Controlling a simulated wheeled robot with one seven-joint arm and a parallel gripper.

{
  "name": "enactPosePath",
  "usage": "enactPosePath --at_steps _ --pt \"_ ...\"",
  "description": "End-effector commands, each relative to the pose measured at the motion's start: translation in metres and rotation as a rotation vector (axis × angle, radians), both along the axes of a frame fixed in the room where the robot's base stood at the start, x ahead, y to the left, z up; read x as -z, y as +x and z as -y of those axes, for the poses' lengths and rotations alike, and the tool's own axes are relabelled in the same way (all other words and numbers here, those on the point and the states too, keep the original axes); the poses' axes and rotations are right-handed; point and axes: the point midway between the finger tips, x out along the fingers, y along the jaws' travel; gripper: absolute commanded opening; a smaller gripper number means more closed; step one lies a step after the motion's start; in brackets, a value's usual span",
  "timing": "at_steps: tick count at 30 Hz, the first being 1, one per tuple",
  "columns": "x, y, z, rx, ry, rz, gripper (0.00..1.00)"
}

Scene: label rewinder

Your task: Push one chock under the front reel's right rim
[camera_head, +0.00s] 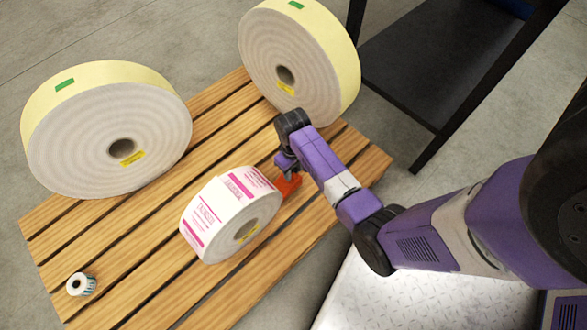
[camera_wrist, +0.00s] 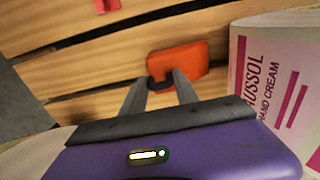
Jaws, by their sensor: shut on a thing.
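The front reel (camera_head: 232,214), a white roll with pink print, stands on the slatted pallet (camera_head: 120,262). Its printed face (camera_wrist: 283,82) fills the right of the wrist view. An orange-red chock (camera_head: 289,186) lies on the slats beside its right rim. The same chock (camera_wrist: 182,59) shows in the wrist view just left of the reel, with a narrow gap seemingly between them. My gripper (camera_head: 287,172) is shut on the chock's near end; its grey fingers (camera_wrist: 160,82) show there. Another red piece (camera_wrist: 107,5) is partly cut off at the wrist view's top edge.
Two large cream-edged reels stand on the pallet behind, one at left (camera_head: 108,130) and one at upper right (camera_head: 298,62). A small roll (camera_head: 81,284) sits at the pallet's front left corner. A dark metal frame (camera_head: 480,95) stands at right. Bare slats lie left of the front reel.

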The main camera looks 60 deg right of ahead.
Motion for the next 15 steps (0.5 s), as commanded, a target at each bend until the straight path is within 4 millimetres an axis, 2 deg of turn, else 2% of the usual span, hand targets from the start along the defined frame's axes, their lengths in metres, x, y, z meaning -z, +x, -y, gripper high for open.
enactPosePath --at_steps 4,6,15 --pt "0.013 0.001 -0.001 0.0 0.0 0.001 0.0" --pt "0.006 0.003 -0.007 -0.002 0.0 0.001 0.0" --pt "0.007 0.008 -0.026 -0.001 0.0 0.001 0.0"
